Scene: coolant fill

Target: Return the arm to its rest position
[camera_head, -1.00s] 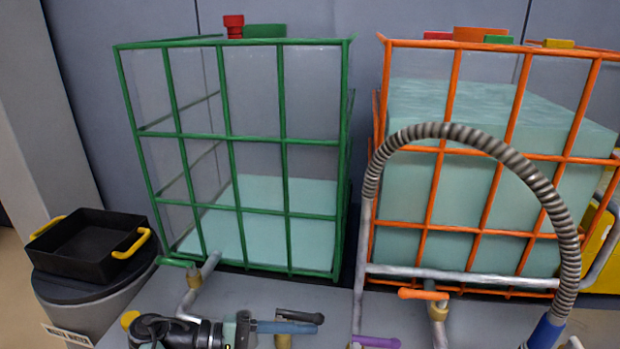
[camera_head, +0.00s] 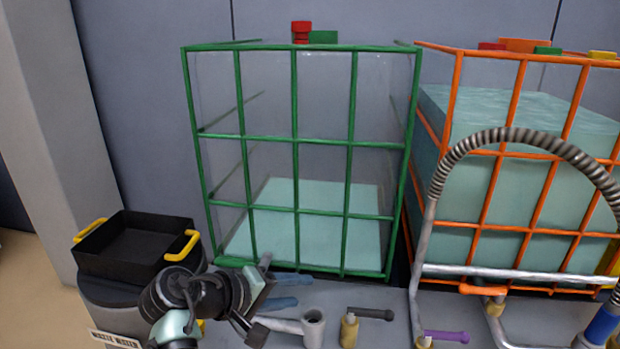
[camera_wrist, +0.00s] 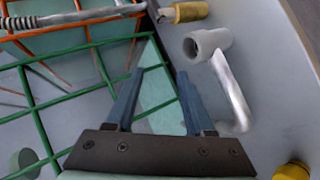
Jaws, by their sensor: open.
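My gripper (camera_head: 290,291) shows low in the head view, in front of the green-framed tank (camera_head: 297,140). Its two blue fingers are apart with nothing between them. In the wrist view my gripper (camera_wrist: 160,76) is open and empty, with the green bars of the tank behind the fingers. My arm is bent at the lower left of the head view, close to the black tray. A grey open pipe end (camera_head: 313,322) is just below and right of the fingers. It also shows in the wrist view (camera_wrist: 208,44), right of the fingers and apart from them.
A brass valve with a black handle (camera_head: 372,314) and one with a purple handle (camera_head: 446,336) stand to the right. An orange-framed tank (camera_head: 510,150) and a ribbed hose (camera_head: 540,138) are farther right. A black tray (camera_head: 135,262) with yellow handles sits at left.

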